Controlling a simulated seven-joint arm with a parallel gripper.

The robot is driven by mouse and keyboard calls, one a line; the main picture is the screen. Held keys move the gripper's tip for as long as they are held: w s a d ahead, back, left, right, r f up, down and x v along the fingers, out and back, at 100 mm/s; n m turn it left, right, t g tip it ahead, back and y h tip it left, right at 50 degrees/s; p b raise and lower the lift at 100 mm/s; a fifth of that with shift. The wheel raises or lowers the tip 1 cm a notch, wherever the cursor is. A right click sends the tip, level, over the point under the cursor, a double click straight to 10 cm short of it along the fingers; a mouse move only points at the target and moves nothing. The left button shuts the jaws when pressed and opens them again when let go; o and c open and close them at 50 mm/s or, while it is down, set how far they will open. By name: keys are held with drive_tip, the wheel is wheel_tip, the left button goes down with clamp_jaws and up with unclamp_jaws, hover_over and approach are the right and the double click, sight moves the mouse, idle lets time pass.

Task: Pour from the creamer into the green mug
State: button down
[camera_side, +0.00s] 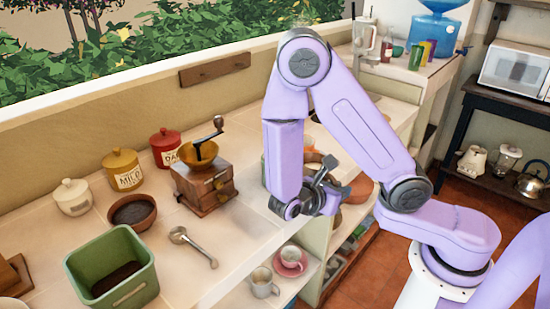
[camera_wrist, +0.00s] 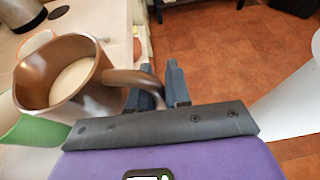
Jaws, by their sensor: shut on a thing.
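A brown creamer (camera_wrist: 68,78) with pale liquid in it shows in the wrist view. My gripper (camera_wrist: 158,84) is shut on the creamer's handle, at the creamer's right in that view. The creamer looks roughly upright, with the liquid inside its rim. A green mug (camera_wrist: 32,127), partly cut off by the left edge, shows below and left of the creamer in the wrist view and is partly hidden by it. In the side view my gripper (camera_side: 328,190) is over the front of the counter. The creamer cannot be made out clearly there.
An orange-and-white vessel (camera_wrist: 36,43) is behind the creamer in the wrist view. In the side view, a coffee grinder (camera_side: 205,185), a metal scoop (camera_side: 193,245) and a green bin (camera_side: 110,268) stand on the counter to the left. Cups (camera_side: 290,262) sit on a lower shelf.

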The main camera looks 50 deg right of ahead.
sight(316, 161)
drive_tip(key=shift+f, duration=0.95)
drive_tip(key=shift+r, duration=0.1)
drive_tip(key=shift+w+r+n+g, duration=0.45)
drive_tip(key=shift+w+r+n, duration=0.2)
drive_tip(key=shift+r, duration=0.8)
drive_tip(key=shift+w+r+n+g, duration=0.5)
drive_tip(key=shift+w+r+n, duration=0.15)
drive_tip(key=shift+r, duration=0.8)
drive_tip(key=shift+w+r+n+g, duration=0.45)
drive_tip(key=shift+w+r+n, duration=0.2)
drive_tip(key=shift+r, duration=0.8)
drive_tip(key=shift+w+r, duration=0.1)
drive_tip(key=shift+w+d+r+n+g, duration=0.1)
drive_tip(key=shift+w+r+n+g, duration=0.2)
drive_tip(key=shift+r, duration=0.45)
drive_tip(key=shift+w+r+n+g, duration=0.1)
drive_tip(key=shift+w+r+n, duration=0.15)
drive_tip(key=shift+w+r, duration=0.4)
drive_tip(key=shift+w+r+n+g+h+p, duration=0.2)
drive_tip(key=shift+w+n+g+h+p, duration=0.3)
drive_tip(key=shift+n, duration=0.5)
